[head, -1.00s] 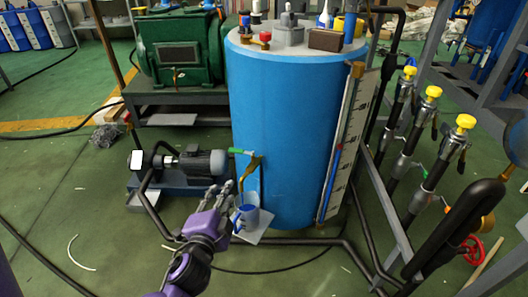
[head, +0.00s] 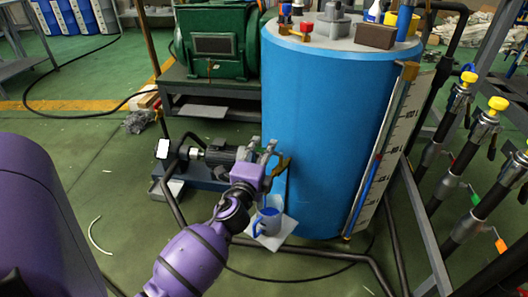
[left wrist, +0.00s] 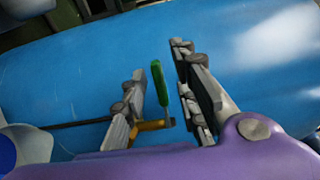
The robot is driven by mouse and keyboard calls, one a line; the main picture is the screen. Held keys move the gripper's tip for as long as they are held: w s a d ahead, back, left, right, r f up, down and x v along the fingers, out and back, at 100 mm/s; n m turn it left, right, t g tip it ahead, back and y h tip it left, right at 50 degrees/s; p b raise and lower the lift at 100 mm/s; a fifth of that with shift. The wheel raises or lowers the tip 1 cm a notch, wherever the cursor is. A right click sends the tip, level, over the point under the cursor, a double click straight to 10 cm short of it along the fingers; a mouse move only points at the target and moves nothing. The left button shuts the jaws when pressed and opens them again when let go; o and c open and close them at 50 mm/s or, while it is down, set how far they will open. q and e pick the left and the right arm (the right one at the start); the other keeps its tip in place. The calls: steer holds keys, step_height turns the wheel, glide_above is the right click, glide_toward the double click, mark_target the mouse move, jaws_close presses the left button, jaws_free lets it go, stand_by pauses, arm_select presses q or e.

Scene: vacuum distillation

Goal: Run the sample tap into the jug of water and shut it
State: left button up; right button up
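The brass sample tap (head: 283,166) sticks out low on the side of the blue tank (head: 318,125). Its green lever (left wrist: 157,82) shows in the left wrist view, between my fingers. My left gripper (head: 266,150) is at the tap in the head view. Its fingers are open on either side of the lever in the left wrist view (left wrist: 160,95), with gaps visible, so it does not look gripped. My right gripper is out of view.
The jug stands on a pale sheet (head: 270,242). A pump (head: 222,155) stands left of the tap. Black pipes (head: 310,248) run along the floor by the tank. A gauge board (head: 388,148) and yellow-capped valves (head: 497,104) are on the right.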

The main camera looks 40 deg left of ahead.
arm_select(q)
steer(key=shift+w+a, duration=0.1)
steer(key=shift+w, duration=0.1)
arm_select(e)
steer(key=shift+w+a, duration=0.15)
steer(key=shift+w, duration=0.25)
arm_select(q)
steer(key=shift+c, duration=0.3)
jaws_close()
steer(key=shift+w+a+r+m+t+h+p, duration=0.1)
steer(key=shift+w+m+t+h+p, duration=0.1)
steer(key=shift+m+h+p, duration=0.25)
steer(key=shift+w+a+r+m+t+h+p, duration=0.1)
steer(key=shift+m+t+h, duration=0.15)
steer(key=shift+h, duration=0.4)
steer(key=shift+w+f+m+t+h, duration=0.15)
steer(key=shift+w+m+t+h, duration=0.15)
steer(key=shift+m+h, duration=0.55)
steer(key=shift+w+d+h, duration=0.1)
steer(key=shift+w+h, duration=0.05)
steer(key=shift+h, duration=0.3)
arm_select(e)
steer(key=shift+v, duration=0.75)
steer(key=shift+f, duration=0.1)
